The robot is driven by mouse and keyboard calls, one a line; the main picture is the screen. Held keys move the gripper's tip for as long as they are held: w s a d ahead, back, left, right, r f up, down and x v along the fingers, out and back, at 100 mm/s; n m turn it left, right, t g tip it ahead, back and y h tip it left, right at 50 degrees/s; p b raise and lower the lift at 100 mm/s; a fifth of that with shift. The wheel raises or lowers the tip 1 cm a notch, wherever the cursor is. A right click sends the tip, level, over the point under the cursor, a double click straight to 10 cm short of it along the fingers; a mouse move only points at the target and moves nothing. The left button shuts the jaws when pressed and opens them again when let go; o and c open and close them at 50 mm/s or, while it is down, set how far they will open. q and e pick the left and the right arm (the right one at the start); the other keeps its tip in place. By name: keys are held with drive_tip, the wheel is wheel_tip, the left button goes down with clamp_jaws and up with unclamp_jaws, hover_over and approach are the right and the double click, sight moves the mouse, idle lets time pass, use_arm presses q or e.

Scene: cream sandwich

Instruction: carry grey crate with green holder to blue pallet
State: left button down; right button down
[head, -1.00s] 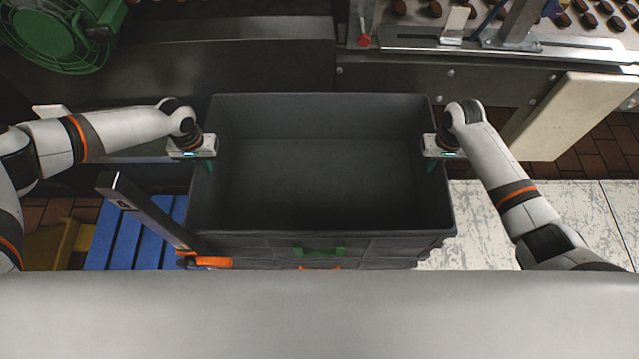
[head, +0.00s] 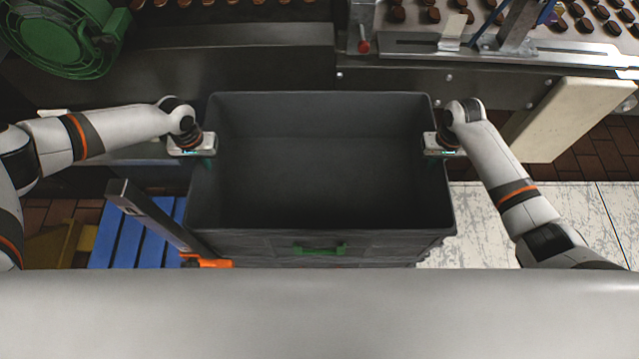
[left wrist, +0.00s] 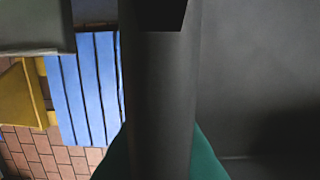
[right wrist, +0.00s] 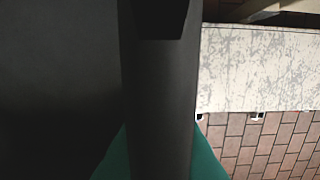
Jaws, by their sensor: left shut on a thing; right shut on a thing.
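The dark grey crate (head: 325,231) is in the middle of the head view, empty and roughly level. Its green holder (head: 320,249) is on the near wall. My left gripper (head: 205,152) is shut on the crate's left rim, and my right gripper (head: 435,152) is shut on its right rim. In the left wrist view the crate wall (left wrist: 160,90) runs between the teal fingers; the right wrist view shows the same on the other wall (right wrist: 160,90). The blue pallet (head: 127,238) lies low at the left, partly hidden by the crate and a dark post. The crate's underside is hidden.
A dark post (head: 150,215) with an orange part (head: 205,262) stands close to the crate's left near corner. A worn pale surface (head: 490,225) lies at the right. Machinery with a conveyor (head: 560,25) and a green fan (head: 65,35) runs along the back.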

drive_tip(key=shift+w+r+p, duration=0.1)
drive_tip(key=shift+r+p, duration=0.95)
drive_tip(key=shift+r, duration=0.45)
drive_tip(key=shift+d+f, duration=0.1)
drive_tip(key=shift+f, duration=0.05)
